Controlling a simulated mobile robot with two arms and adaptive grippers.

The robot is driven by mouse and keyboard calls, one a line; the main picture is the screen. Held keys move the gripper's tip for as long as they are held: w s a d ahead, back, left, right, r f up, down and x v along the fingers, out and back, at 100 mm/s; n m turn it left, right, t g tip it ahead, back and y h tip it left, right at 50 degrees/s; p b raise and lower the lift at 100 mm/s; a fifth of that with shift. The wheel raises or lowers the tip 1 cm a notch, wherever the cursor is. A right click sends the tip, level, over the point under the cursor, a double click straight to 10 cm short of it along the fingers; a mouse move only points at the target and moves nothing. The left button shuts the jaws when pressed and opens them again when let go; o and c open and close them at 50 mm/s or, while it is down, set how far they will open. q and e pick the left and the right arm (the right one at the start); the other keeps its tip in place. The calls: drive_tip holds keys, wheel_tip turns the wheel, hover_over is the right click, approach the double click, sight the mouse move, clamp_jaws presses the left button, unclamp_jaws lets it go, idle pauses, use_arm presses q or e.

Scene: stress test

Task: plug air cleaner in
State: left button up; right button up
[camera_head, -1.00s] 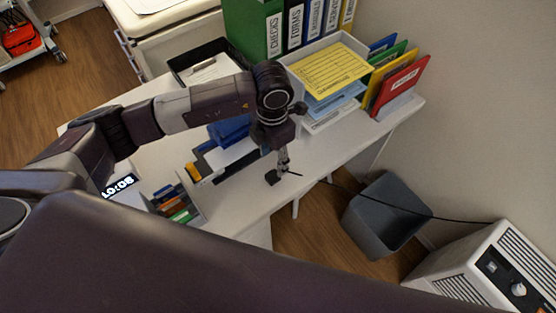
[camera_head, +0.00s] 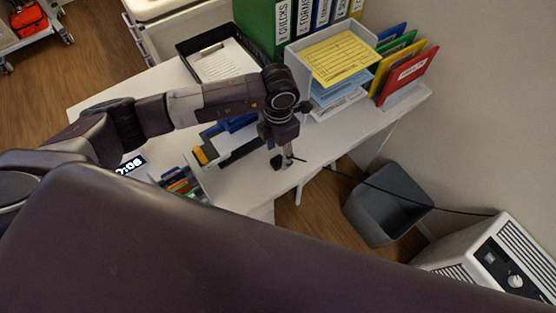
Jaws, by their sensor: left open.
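The air cleaner (camera_head: 468,240) is a white box with a dark control panel and a knob, at the lower right on the floor. Its thin black cord (camera_head: 450,210) runs left past the bin up to the desk's front edge. A small black piece, seemingly the plug (camera_head: 277,163), is at the cord's end on the desk edge. My left gripper (camera_head: 287,160) points down right beside it, open. Whether its fingers touch the plug or cord is too small to tell. No wall socket shows. My right gripper is not in view.
The white desk (camera_head: 235,190) holds a letter tray (camera_head: 300,62), coloured folders (camera_head: 408,72), binders (camera_head: 262,25), a black tray (camera_head: 185,60), a clock (camera_head: 130,166) and a pen organiser (camera_head: 182,182). A grey bin (camera_head: 375,215) stands on the floor beside it.

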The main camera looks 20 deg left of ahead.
sight(278, 160)
use_arm(q)
wheel_tip(278, 160, down, 4)
drive_tip(key=shift+f+p, duration=0.1)
drive_tip(key=shift+p, duration=0.45)
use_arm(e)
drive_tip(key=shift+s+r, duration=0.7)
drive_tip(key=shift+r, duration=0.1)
use_arm(q)
drive_tip(key=c, duration=1.1)
drive_tip(key=shift+c, duration=0.2)
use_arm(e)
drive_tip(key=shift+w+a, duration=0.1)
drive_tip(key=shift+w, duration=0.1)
use_arm(q)
wheel_tip(278, 160, up, 20)
drive_tip(key=b, duration=0.4)
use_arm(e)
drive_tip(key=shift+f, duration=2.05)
use_arm(q)
drive_tip(key=shift+a, duration=0.1)
